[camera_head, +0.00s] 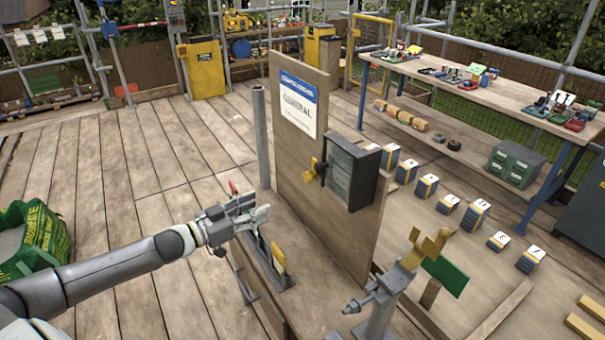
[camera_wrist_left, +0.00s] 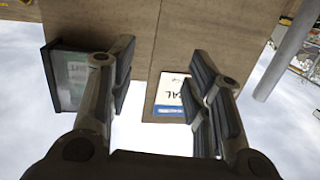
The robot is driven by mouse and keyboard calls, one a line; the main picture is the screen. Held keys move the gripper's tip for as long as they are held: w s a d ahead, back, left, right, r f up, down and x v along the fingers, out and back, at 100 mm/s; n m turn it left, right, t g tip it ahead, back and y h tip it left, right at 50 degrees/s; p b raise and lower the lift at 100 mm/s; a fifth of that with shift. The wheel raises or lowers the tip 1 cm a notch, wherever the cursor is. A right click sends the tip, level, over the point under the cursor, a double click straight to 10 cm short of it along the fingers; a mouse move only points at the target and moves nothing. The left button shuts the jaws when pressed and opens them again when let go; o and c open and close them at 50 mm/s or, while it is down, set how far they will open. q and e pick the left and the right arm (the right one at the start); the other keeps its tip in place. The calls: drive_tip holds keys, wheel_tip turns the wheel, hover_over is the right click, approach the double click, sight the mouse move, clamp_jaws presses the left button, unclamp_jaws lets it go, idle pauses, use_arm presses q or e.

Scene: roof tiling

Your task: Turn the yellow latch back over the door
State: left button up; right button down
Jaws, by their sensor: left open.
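The yellow latch (camera_head: 319,168) is on the wooden panel, at the left edge of a dark grey box with a glazed door (camera_head: 350,176). It appears turned out to the side of the door, though it is small in the picture. My left gripper (camera_head: 262,206) is open and empty, left of and below the latch and apart from it. In the left wrist view, the open fingers (camera_wrist_left: 158,92) frame the panel, with the box (camera_wrist_left: 68,78) behind the left finger. I cannot make out the latch there. My right gripper is not in view.
The upright wooden panel (camera_head: 292,150) carries a white and blue sign (camera_head: 298,103). A grey post (camera_head: 261,135) stands at its left. Several small blocks line the floor behind the panel.

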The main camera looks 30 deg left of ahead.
sight(305, 177)
use_arm(q)
drive_tip(key=d+r+m+h, duration=0.2)
drive_tip(key=d+r+h, duration=0.15)
drive_tip(key=r, duration=0.45)
drive_tip(key=shift+n+y, duration=0.3)
drive_tip(key=shift+y, duration=0.15)
drive_tip(key=p+x, duration=0.1)
drive_tip(key=x, duration=0.3)
drive_tip(key=p+x, duration=0.2)
drive_tip(key=x, duration=0.3)
drive_tip(key=shift+s+d+f, duration=0.2)
drive_tip(key=shift+d, duration=0.1)
drive_tip(key=shift+x, duration=0.85)
drive_tip(key=shift+f, duration=0.2)
drive_tip(key=shift+s, duration=0.1)
drive_tip(key=shift+c, duration=0.5)
drive_tip(key=c, duration=0.9)
